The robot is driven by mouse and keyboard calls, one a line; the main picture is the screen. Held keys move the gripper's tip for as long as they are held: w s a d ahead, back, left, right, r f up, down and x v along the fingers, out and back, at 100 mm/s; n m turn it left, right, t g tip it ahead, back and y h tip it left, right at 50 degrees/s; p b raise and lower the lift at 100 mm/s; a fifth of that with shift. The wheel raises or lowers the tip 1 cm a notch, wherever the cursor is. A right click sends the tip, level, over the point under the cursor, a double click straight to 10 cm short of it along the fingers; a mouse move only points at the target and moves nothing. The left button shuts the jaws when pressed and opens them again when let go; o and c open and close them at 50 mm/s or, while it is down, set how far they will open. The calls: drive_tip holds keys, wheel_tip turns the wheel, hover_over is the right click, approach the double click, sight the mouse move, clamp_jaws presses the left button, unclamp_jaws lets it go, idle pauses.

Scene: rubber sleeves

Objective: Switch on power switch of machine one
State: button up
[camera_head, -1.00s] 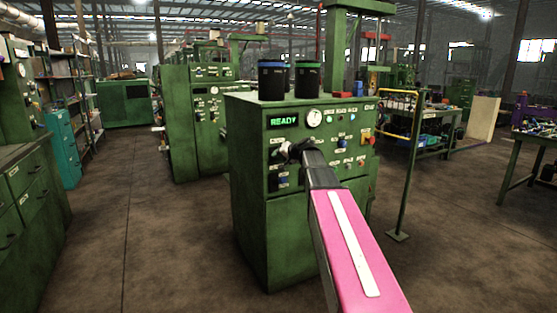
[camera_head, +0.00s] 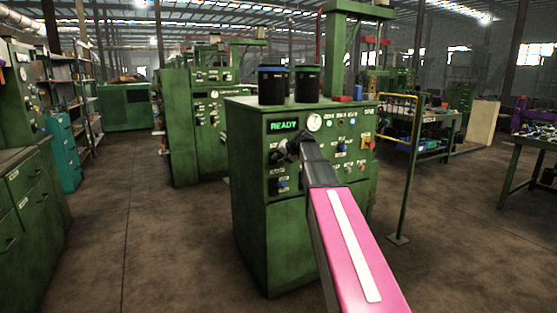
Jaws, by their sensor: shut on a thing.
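Machine one is the green control cabinet (camera_head: 262,215) in the middle of the view, with a lit green READY display (camera_head: 283,125). My pink and black arm reaches to the upper left of its front panel. My gripper (camera_head: 282,152) is at the panel just below the display, shut on the power switch, which it mostly hides. The switch's exact position cannot be made out. A dark switch with a blue part (camera_head: 280,185) sits lower on the panel, apart from my gripper.
A black bin with a blue rim (camera_head: 271,86) and one with a green rim (camera_head: 307,84) stand on the cabinet. A round gauge (camera_head: 314,123), several buttons and a red and yellow emergency stop (camera_head: 368,142) share the panel. A yellow-topped rail (camera_head: 411,150) stands right. The left floor is clear.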

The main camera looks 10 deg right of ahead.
drive_tip(key=o, duration=0.9)
drive_tip(key=v, duration=1)
drive_tip(key=shift+s+d+r, duration=0.15)
drive_tip(key=shift+d+r, duration=0.05)
drive_tip(key=shift+r, duration=0.1)
drive_tip(key=shift+f, duration=0.1)
drive_tip(key=s+a+f+g+h, duration=0.1)
drive_tip(key=s+f, duration=0.2)
drive_tip(key=f, duration=0.5)
drive_tip(key=s+a+f+g+h, duration=0.1)
drive_tip(key=s+a+f, duration=0.15)
drive_tip(key=f, duration=0.45)
drive_tip(key=s+a+f+n+g+h, duration=0.2)
drive_tip(key=s+f+g+h, duration=0.3)
drive_tip(key=s+f, duration=2)
wheel_tip(320, 180, down, 2)
drive_tip(key=shift+f+n+g, duration=0.1)
drive_tip(key=shift+n+g, duration=0.3)
drive_tip(key=shift+n, duration=0.1)
